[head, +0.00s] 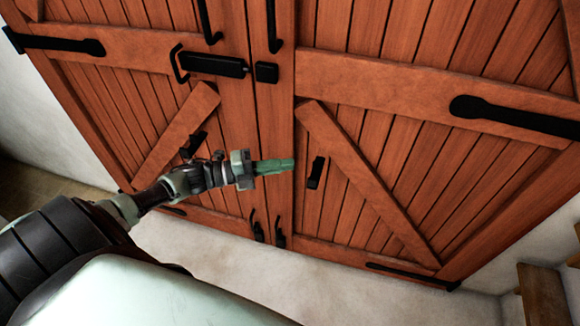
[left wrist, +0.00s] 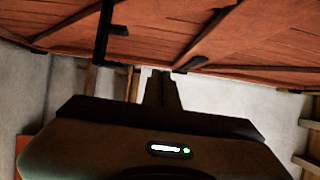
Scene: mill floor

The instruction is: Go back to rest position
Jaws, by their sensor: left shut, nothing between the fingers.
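My left gripper (head: 275,166) is shut and empty. Its arm comes in from the lower left of the head view, and the green fingers point right, in front of the seam of a reddish wooden double door (head: 370,95). I cannot tell whether the fingers touch the door; they appear apart from it. In the left wrist view the gripper's fingers (left wrist: 160,90) show at the middle, with the door's planks (left wrist: 240,40) along the top. My right gripper is in neither view.
The double door has black strap hinges (head: 510,115), a black latch (head: 212,64) and several black handles. Both leaves look shut. Wooden steps or a rack (head: 543,293) stand at the lower right. A white wall (head: 60,110) is at the left.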

